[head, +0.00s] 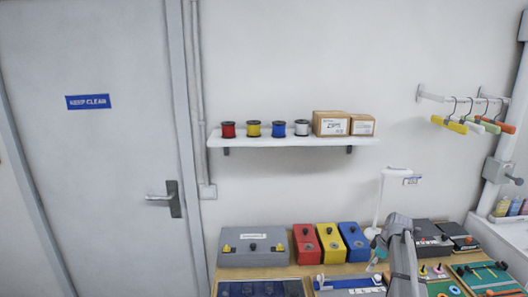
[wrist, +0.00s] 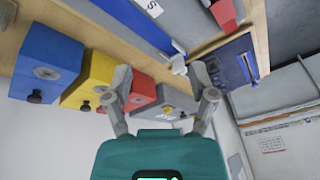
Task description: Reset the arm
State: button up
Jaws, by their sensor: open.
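My gripper (wrist: 161,78) shows in the wrist view with its two grey fingers spread apart and nothing between them. The wrist picture is turned over, so the bench appears at the top. Beyond the fingers are a blue box (wrist: 47,62), a yellow box (wrist: 88,82), a red box (wrist: 141,90) and a grey case (wrist: 172,103). In the head view my grey arm rises at the lower right, in front of the bench. It hides part of the bench there, and the fingers are hard to make out.
The bench (head: 283,271) carries the grey case (head: 253,249), red box (head: 307,244), yellow box (head: 330,243), blue box (head: 355,241) and several trays. A white stand (head: 379,202) rises close to my arm. A shelf (head: 290,141) holds spools and cartons. Hangers (head: 470,122) hang right.

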jog(key=s+a+m+h, duration=0.3)
jog(key=s+a+m, duration=0.7)
jog(key=s+a, duration=1)
jog(key=shift+s+a+f+m+g, duration=0.2)
jog(key=shift+a+f+m+g, duration=0.25)
jog(key=shift+a, duration=0.75)
dwell(1.2)
